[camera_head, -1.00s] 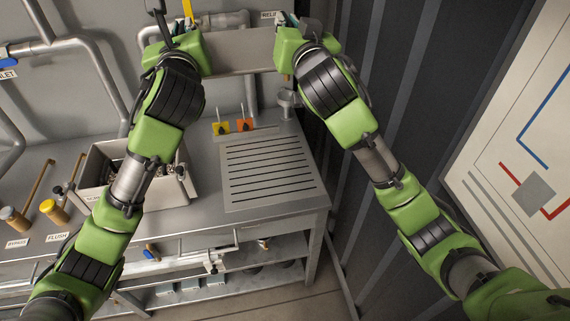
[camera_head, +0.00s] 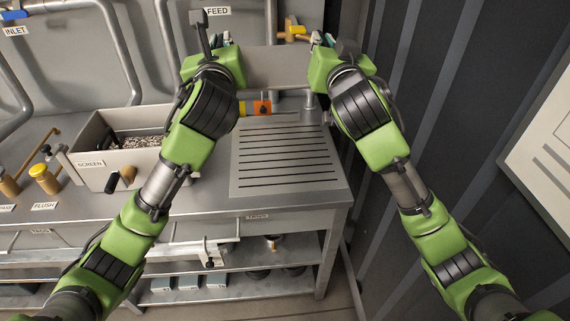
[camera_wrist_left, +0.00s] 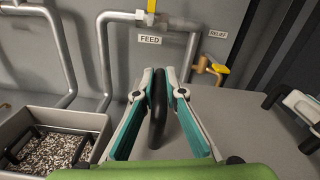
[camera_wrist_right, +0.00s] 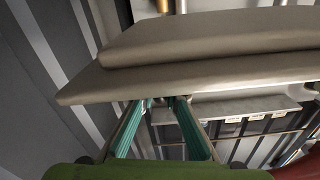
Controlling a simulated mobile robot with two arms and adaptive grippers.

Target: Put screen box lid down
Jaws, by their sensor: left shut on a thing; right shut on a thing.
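The screen box lid (camera_head: 278,67) is a flat grey plate held level between my two grippers, above the back of the bench. My left gripper (camera_head: 218,42) is shut on a black bar handle (camera_wrist_left: 157,105) at the lid's left end. My right gripper (camera_head: 324,42) is at the lid's right end. In the right wrist view the lid (camera_wrist_right: 210,75) spans above its fingers, and what they grip is largely hidden. The open screen box (camera_head: 90,178), labelled SCREEN, stands left of the lid with dark grit and a black bar inside.
A slotted grey panel (camera_head: 285,165) lies clear on the bench, in front of the lid. Yellow-handled valves (camera_head: 42,175) are at the left. Feed pipes (camera_wrist_left: 110,45) run along the wall. A dark ribbed wall (camera_head: 430,100) borders the right.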

